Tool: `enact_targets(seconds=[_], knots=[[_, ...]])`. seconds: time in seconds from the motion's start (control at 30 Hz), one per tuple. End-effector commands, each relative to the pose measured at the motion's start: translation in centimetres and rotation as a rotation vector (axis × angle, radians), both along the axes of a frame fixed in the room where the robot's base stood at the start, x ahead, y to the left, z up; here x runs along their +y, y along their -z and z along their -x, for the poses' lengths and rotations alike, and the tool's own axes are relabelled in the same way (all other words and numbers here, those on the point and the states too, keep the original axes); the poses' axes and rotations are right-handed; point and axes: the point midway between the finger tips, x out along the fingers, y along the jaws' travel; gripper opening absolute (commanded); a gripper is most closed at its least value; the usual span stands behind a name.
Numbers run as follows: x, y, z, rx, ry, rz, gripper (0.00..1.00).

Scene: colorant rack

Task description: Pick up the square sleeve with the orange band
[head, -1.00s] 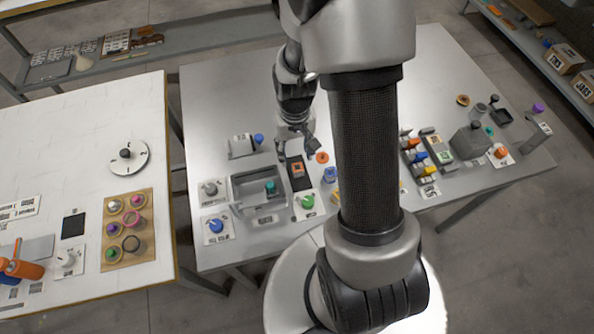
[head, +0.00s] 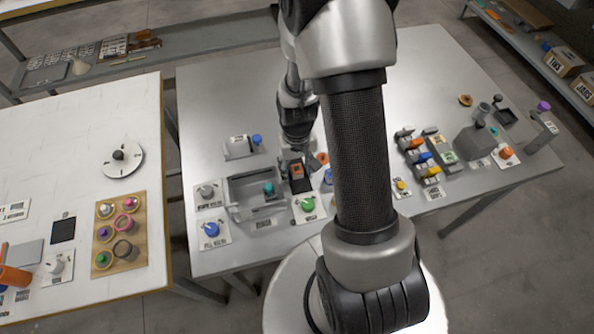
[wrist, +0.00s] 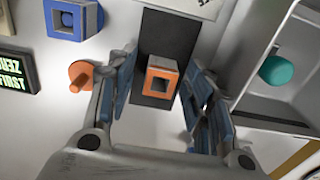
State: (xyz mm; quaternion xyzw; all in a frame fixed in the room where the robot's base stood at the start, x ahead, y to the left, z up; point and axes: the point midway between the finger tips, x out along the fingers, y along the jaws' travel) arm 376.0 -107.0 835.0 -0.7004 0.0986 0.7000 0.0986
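The square sleeve with the orange band (wrist: 162,86) stands on a black mat (wrist: 172,30). It has a grey body with an orange square rim around its open top. In the wrist view it lies between the two blue-padded fingers of my gripper (wrist: 160,84), which are apart. A gap shows between the sleeve and each finger, so my gripper holds nothing. In the head view the sleeve (head: 297,170) shows just below my gripper (head: 303,160), which is partly hidden by its own links.
A blue square piece (wrist: 68,18) and an orange round piece with a peg (wrist: 80,77) are left of the mat in the wrist view. A grey tray (head: 240,212) with a teal piece stands left of the sleeve in the head view.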

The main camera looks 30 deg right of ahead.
Motion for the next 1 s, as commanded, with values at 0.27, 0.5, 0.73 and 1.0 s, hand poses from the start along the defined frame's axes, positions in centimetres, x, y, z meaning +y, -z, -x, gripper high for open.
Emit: enact_targets(seconds=[0.27, 0.5, 0.73, 1.0], knots=[[0.0, 0.0, 0.0, 0.000, 0.000, 0.000, 0.26], [0.0, 0.0, 0.0, 0.000, 0.000, 0.000, 0.11], [0.0, -0.1, 0.0, 0.000, 0.000, 0.000, 0.11], [0.0, -2.3, -0.1, -0.003, 0.000, 0.001, 0.11]])
